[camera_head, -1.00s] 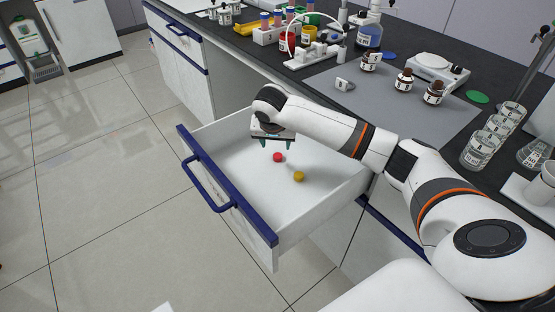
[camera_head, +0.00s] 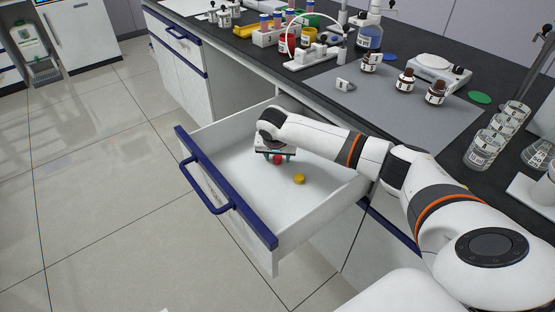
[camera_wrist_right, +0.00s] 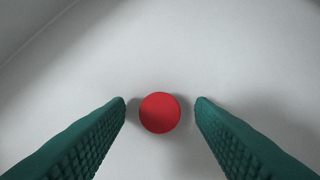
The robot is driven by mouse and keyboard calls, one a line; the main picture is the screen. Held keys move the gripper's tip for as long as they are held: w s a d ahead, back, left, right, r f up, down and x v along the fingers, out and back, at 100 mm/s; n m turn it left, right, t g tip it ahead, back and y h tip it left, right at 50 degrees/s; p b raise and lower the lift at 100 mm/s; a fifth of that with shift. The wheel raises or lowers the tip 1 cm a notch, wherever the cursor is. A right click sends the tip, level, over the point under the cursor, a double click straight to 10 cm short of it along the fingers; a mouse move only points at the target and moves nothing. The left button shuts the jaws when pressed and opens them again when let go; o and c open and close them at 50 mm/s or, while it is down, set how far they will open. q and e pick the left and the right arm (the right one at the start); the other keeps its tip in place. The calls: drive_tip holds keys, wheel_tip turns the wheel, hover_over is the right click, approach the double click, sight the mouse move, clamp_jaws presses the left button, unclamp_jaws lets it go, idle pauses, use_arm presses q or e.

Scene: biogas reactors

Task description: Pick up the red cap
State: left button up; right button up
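The red cap (camera_head: 277,160) lies on the floor of the open white drawer (camera_head: 250,190). In the right wrist view the red cap (camera_wrist_right: 160,112) sits between the two green ridged fingertips, with a gap on each side. My right gripper (camera_head: 276,157) points down into the drawer, low over the cap. It is open in the right wrist view (camera_wrist_right: 161,105), its fingers apart on either side of the cap and not touching it. My left gripper is not in view.
A yellow cap (camera_head: 299,179) lies in the drawer, near the red cap. The drawer's blue-edged front (camera_head: 226,188) and side walls surround the gripper. The dark bench above holds brown bottles (camera_head: 405,80), beakers (camera_head: 487,143) and a grey mat (camera_head: 420,112).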

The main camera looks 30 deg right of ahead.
drive_tip(key=c, duration=0.9)
drive_tip(key=shift+o, duration=0.2)
